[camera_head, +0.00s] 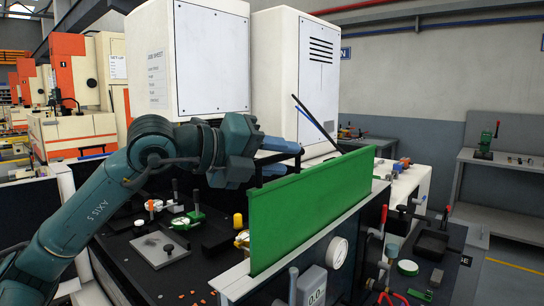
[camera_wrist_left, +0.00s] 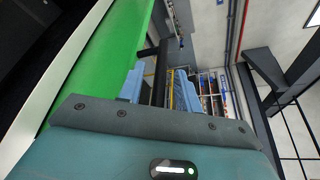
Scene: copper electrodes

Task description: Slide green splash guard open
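The green splash guard (camera_head: 310,210) is an upright, flat panel along the near right edge of the black machine table. In the left wrist view the guard (camera_wrist_left: 105,50) runs up the left side as a green strip. My left gripper (camera_head: 284,157) is at the guard's top edge, toward its far left part. In the left wrist view its two blue fingers (camera_wrist_left: 161,84) stand apart, with a dark bar (camera_wrist_left: 161,70), apparently the guard's handle, between them. Small gaps seem to show beside the bar. My right gripper is not in view.
White machine housings (camera_head: 212,60) stand behind my left gripper. Clamps and a metal plate (camera_head: 160,249) lie on the black table. A pressure gauge (camera_head: 337,252) sits in front of the guard. Thin dark rods (camera_head: 318,122) rise beyond it. A tool tray (camera_head: 432,245) is at right.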

